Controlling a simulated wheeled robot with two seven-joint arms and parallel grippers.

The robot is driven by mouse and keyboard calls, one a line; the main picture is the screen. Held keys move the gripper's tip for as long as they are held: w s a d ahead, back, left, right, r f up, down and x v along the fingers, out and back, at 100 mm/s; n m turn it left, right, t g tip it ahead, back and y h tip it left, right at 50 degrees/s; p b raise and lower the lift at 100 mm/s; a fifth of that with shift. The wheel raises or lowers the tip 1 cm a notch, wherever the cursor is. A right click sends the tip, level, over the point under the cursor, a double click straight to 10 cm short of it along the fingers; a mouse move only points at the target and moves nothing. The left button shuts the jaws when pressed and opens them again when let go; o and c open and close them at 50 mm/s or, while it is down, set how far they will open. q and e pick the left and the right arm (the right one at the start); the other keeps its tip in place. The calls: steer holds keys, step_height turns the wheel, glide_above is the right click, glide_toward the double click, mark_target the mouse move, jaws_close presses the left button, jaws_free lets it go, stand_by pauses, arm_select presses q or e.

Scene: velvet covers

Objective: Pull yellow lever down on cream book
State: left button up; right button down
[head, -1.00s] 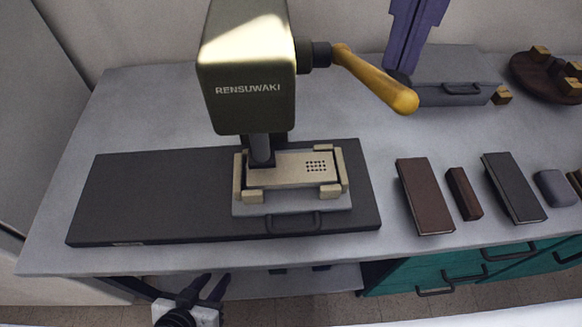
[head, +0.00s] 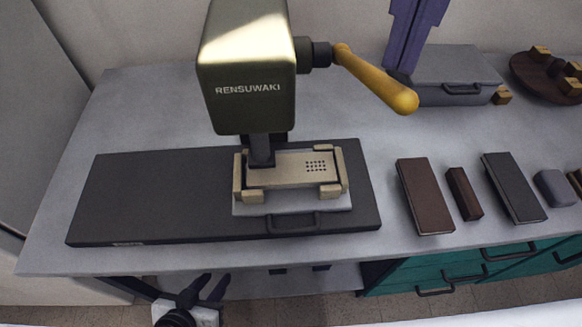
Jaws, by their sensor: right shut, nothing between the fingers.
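The yellow lever (head: 372,78) sticks out from the right side of the olive press (head: 245,70) and slopes down to the right to a rounded end. The cream book (head: 290,170) lies flat under the press, with a small dot grid on its right part. The dark press foot (head: 261,150) is over its left part; I cannot tell whether they touch. My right gripper (head: 405,72) is purple, shut and empty, just behind the lever's lower end; contact is unclear. My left gripper (head: 207,284) is open and empty, below the table's front edge.
The cream book sits in a holder on a pale handled plate (head: 255,207), on a dark base (head: 140,200). A grey case (head: 455,70) stands behind the lever. Brown and dark books (head: 425,195) lie to the right. The table (head: 130,100) is clear at back left.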

mark_target(399, 84)
steer(key=shift+f, duration=0.1)
steer(key=shift+f+b, duration=0.55)
steer(key=shift+f, duration=0.1)
steer(key=shift+s+f+b, duration=0.25)
steer(key=shift+f+b, duration=0.35)
steer(key=shift+f, duration=0.1)
steer(key=shift+s+f+b, duration=0.2)
steer(key=shift+f+b, duration=0.35)
steer(key=shift+f, duration=0.1)
steer(key=shift+s+f+b, duration=0.15)
steer(key=shift+f+b, duration=0.4)
steer(key=shift+f, duration=0.15)
steer(key=shift+s+f+b, duration=0.1)
steer(key=shift+f+b, duration=0.45)
steer(key=shift+f, duration=0.1)
step_height(399, 84, down, 3)
steer(key=shift+r+b, duration=0.2)
steer(key=shift+b, duration=0.75)
